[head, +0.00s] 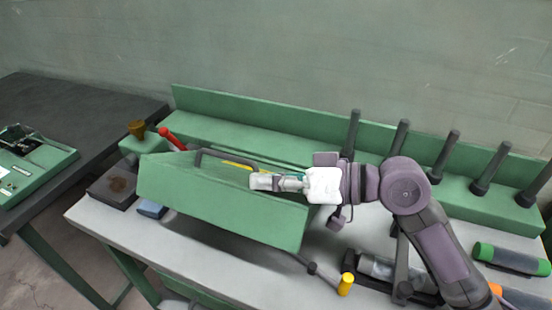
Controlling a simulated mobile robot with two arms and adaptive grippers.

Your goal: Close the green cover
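The green cover (220,205) is a long box-shaped panel on the spinning machine, in the middle of the head view. The fingers are pale and small in the picture. I cannot tell whether they are apart or touch the cover. My arm hides part of the cover's right end. My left gripper is not in view.
The machine stands on a pale table (190,250). A red-knobbed lever (172,138) rises behind the cover's left end, and a yellow-tipped lever (345,284) sticks out in front. Several dark spindles (400,138) stand along the green back rail (270,122). A dark table (70,110) is at left.

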